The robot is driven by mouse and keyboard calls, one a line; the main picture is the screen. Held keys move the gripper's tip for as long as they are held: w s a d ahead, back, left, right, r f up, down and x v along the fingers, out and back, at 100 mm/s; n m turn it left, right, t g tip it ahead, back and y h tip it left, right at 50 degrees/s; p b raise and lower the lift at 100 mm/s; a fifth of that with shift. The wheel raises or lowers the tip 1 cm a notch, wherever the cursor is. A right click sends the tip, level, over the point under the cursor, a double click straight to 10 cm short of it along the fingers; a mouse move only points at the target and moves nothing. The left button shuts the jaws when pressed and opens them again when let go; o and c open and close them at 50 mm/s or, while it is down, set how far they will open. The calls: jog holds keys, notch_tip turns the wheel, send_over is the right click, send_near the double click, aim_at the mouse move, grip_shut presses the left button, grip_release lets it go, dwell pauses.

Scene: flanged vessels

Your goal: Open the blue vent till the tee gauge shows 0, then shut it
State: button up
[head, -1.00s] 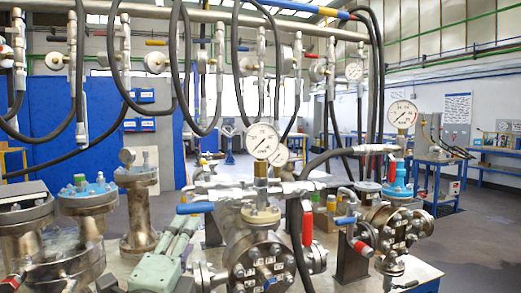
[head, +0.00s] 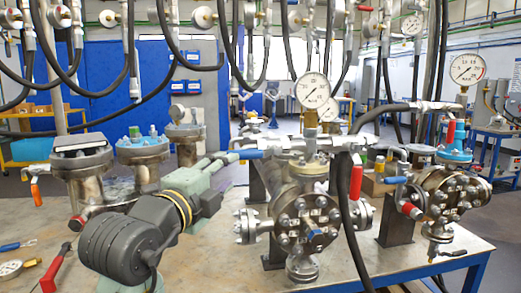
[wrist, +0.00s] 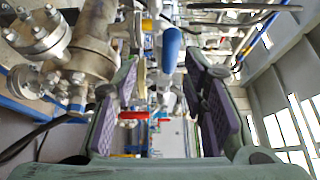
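The blue vent handle (head: 247,154) sticks out to the left from the tee fitting (head: 308,143) on top of the middle flanged vessel (head: 303,190). The tee gauge (head: 312,90), a white round dial, stands above it; its needle is too small to read surely. A red handle (head: 356,178) hangs down on the tee's right side. My gripper (head: 229,158) is at the left end of the blue handle. In the wrist view my gripper (wrist: 170,105) is open, and the blue handle (wrist: 172,48) shows in the gap between the purple-padded fingers, with no contact seen.
The right vessel (head: 440,195) carries another gauge (head: 467,70) and its own blue handle (head: 396,180). Flanged vessels (head: 143,155) stand at the back left. Hoses hang overhead, and one black hose (head: 349,235) runs down before the middle vessel. Tools (head: 60,268) lie front left.

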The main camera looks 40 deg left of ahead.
aim_at(242, 155)
jog(key=w+h, duration=0.1)
jog(key=w, duration=0.1)
jog(key=w+a+r+h, duration=0.1)
jog(key=w+h, duration=0.1)
jog(key=w, duration=0.1)
jog(key=w+a+m+g+h+b, duration=0.1)
jog(key=w, duration=0.2)
jog(key=shift+w+a+r+h, duration=0.1)
jog(key=shift+a+r+h, duration=0.1)
jog(key=shift+r+h, duration=0.15)
dwell(0.4)
grip_shut()
dwell(0.3)
dwell(0.3)
